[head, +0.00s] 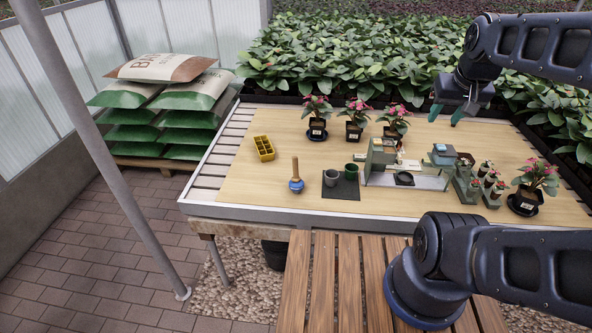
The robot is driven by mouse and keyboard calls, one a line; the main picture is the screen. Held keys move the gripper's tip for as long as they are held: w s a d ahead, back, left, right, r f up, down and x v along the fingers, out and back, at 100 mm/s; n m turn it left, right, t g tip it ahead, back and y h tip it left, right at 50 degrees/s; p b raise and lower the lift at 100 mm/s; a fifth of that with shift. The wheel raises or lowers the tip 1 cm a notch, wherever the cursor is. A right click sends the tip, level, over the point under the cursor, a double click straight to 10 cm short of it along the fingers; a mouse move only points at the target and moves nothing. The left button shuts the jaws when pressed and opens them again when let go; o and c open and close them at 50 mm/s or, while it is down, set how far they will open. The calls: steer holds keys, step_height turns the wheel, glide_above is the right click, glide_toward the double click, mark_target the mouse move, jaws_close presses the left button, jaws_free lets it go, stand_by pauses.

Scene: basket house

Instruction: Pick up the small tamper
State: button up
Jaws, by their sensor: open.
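The small tamper (296,184), with an upright light wooden handle and a rounded blue base, stands on the tabletop near its front left part. My gripper (446,116) has teal fingertips spread apart with nothing between them. It hangs above the back right part of the table, well to the right of the tamper and higher than it. Nothing covers the tamper in the head view.
A dark mat (341,189) with a grey cup (332,178) and a green cup (351,171) lies right of the tamper. Potted flowers (355,122) and a green station (381,160) stand farther right.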

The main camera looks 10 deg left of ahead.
steer(key=shift+o, duration=0.5)
steer(key=shift+w, duration=0.1)
steer(key=w+a+f+g+y, duration=0.1)
steer(key=w+a+f, duration=0.15)
steer(key=w, duration=0.25)
steer(key=w+a+f+y, duration=0.1)
steer(key=w+a, duration=0.2)
steer(key=w, duration=0.1)
steer(key=n+t+h, duration=0.1)
steer(key=n, duration=0.1)
glide_toward(295, 159)
steer(key=f, duration=0.1)
steer(key=shift+x, duration=5.55)
steer(key=shift+w, duration=0.2)
jaws_close()
